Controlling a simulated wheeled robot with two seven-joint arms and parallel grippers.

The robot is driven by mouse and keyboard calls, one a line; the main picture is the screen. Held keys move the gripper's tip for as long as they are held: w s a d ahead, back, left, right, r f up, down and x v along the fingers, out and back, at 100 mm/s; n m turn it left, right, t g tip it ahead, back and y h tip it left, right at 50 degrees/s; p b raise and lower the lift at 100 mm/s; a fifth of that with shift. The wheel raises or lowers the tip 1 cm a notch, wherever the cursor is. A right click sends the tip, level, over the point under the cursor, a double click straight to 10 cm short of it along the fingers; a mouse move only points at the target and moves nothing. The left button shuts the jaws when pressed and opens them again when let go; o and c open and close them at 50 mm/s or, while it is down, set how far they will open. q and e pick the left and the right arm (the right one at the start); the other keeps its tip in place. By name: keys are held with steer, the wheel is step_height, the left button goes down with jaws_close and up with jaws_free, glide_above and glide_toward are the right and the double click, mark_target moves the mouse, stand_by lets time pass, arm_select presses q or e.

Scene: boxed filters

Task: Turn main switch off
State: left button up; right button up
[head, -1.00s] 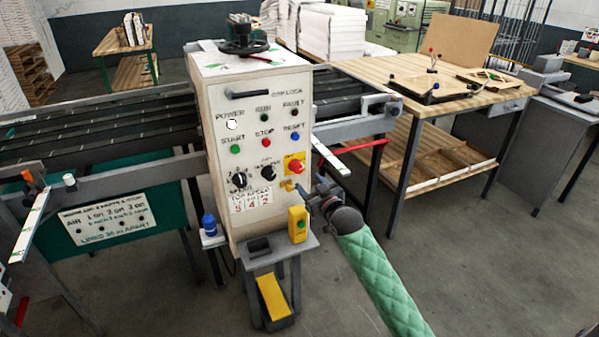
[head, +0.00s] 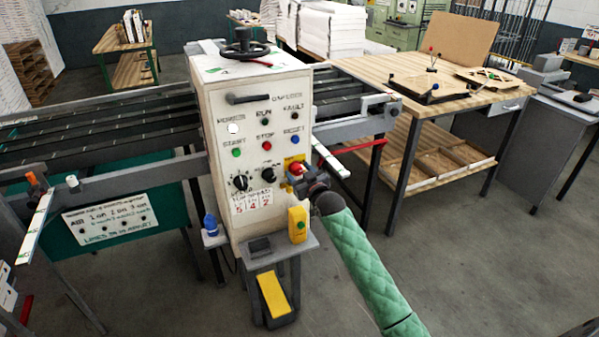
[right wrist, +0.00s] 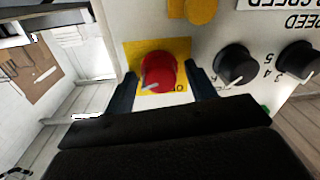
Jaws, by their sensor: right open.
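The main switch is a red rotary knob (head: 296,169) on a yellow plate, low on the right of the white control cabinet's front. In the right wrist view the red knob (right wrist: 158,72) has a pale pointer line and sits between my two dark fingers. My right gripper (head: 304,178) is at the knob, its arm in a green quilted sleeve coming from the lower right. In the right wrist view the right gripper (right wrist: 160,88) is open, one finger on each side of the knob with gaps visible. The white power lamp (head: 233,129) looks lit. My left gripper is not in view.
Black dials (head: 241,183) sit left of the switch on the cabinet (head: 220,100). A yellow box with a green button (head: 298,224) stands on a small shelf just below. A rail of the machine (head: 345,130) runs to the right. Floor at lower right is free.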

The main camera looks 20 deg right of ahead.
steer(key=c, duration=0.9)
